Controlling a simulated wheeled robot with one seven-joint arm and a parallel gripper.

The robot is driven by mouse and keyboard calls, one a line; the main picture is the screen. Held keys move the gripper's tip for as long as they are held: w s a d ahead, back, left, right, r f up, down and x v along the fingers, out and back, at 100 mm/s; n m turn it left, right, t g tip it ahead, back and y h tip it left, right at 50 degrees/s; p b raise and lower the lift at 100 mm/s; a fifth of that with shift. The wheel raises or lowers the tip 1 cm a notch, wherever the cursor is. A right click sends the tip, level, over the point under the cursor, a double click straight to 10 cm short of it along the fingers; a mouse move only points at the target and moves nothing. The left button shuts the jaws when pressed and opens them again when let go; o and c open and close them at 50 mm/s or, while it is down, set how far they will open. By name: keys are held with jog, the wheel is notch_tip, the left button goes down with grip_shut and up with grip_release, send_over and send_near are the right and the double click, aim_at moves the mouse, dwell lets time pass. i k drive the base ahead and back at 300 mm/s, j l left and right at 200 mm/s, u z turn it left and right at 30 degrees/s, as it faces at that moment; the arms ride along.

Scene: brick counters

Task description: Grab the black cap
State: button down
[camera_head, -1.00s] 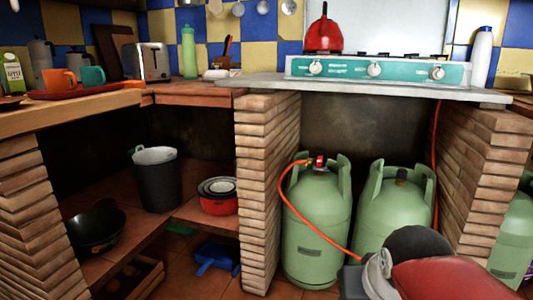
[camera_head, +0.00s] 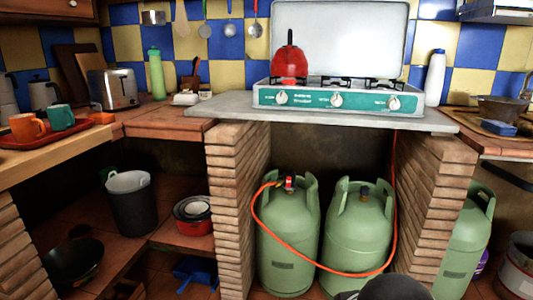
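A small dark cap (camera_head: 364,192), the likeliest match for the black cap, sits on top of the middle green gas cylinder (camera_head: 352,235), inside its collar. It is too small to see in detail. The cylinder stands upright under the stove counter, beside another green cylinder (camera_head: 288,240) with a red-and-black regulator (camera_head: 289,182) and an orange hose. A dark rounded part, probably of my own arm, shows at the bottom edge below the middle cylinder. My gripper's fingers are not in view.
Brick pillars (camera_head: 233,210) stand either side of the two cylinders, and the counter slab (camera_head: 330,114) covers them. The orange hose (camera_head: 330,271) loops in front of the middle cylinder. A third green cylinder (camera_head: 465,243) stands right of the right pillar (camera_head: 433,215).

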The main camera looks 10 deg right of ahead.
aim_at(365, 189)
jog(key=i+l+z, duration=0.2)
jog(key=l, duration=0.35)
jog(key=i+l+z, duration=0.15)
jog(key=i+l, duration=0.3)
jog(key=i+l+z, duration=0.2)
jog(key=i+l, duration=0.2)
jog(key=l, duration=0.15)
